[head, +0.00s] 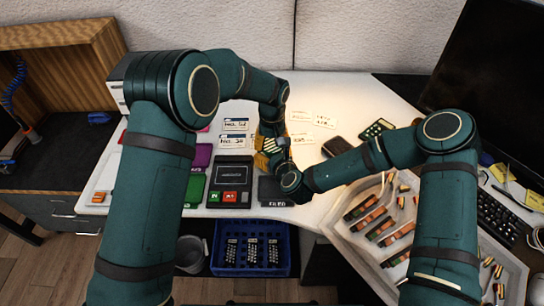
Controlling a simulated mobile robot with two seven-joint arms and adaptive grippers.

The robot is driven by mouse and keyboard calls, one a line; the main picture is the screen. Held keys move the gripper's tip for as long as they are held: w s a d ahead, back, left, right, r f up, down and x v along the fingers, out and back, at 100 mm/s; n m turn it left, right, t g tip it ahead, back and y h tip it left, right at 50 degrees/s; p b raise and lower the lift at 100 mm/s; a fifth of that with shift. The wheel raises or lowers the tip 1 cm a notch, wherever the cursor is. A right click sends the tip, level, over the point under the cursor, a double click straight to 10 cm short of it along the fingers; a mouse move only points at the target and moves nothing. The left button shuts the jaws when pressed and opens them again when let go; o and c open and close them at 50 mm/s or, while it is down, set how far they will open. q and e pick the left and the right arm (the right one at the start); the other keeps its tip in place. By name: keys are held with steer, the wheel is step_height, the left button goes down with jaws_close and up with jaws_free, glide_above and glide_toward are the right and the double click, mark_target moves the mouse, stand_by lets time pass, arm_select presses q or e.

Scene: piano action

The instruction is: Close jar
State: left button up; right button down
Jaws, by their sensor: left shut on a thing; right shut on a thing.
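My two grippers meet near the middle of the head view, over the white table. My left gripper (268,143) comes down from above, with yellow parts showing. My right gripper (280,160) reaches in from the right, mostly hidden behind its own wrist. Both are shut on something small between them. I cannot make out the jar or its lid; the grippers and wrists cover that spot.
The white table (330,90) carries a black device (232,172) with red and green buttons, label cards (235,125) and a dark box (272,190). A tray (345,235) of small parts lies right. A blue crate (225,263) stands below the front edge. A monitor (500,75) stands right.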

arm_select(q)
steer(key=m, duration=0.2)
steer(key=shift+m, duration=0.3)
steer(key=o, duration=1.2)
steer(key=shift+o, duration=0.2)
steer(key=shift+r, duration=2.3)
